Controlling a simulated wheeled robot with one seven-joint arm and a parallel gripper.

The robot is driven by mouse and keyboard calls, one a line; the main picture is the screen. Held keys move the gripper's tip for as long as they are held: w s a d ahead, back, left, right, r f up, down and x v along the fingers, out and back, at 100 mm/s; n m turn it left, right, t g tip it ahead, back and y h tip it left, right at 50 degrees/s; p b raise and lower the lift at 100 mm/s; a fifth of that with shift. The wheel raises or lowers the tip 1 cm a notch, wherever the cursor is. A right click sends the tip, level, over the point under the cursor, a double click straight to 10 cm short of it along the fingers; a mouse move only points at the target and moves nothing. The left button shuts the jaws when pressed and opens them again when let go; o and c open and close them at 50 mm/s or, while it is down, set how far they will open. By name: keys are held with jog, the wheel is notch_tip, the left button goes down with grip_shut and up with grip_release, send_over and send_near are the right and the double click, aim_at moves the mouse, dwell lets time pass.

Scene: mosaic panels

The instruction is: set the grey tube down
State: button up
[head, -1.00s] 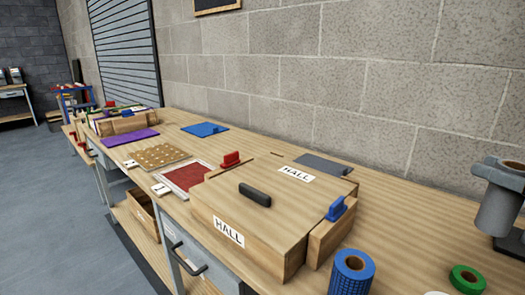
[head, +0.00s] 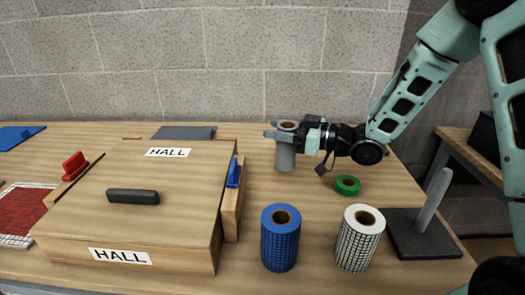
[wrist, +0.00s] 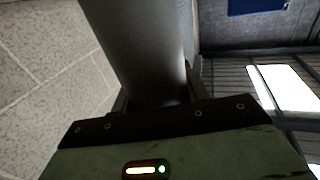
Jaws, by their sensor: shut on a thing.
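The grey tube (head: 286,158) is upright at the back of the bench, right of the big wooden HALL box. I cannot tell whether the tube's bottom touches the bench. In the wrist view the tube (wrist: 140,45) runs up from between the fingers (wrist: 152,105).
A green ring (head: 347,185) lies just right of the tube. A blue roll (head: 281,245) and a white gridded roll (head: 354,248) stand in front. A dark stand with a grey peg (head: 432,215) is at right. The HALL box (head: 120,210) fills the left.

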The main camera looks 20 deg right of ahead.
aim_at(279, 154)
jog(key=shift+f, duration=3.6)
jog(key=shift+f, duration=0.1)
jog(key=o, duration=1)
jog(key=b+v, duration=0.2)
jog(key=v, duration=1)
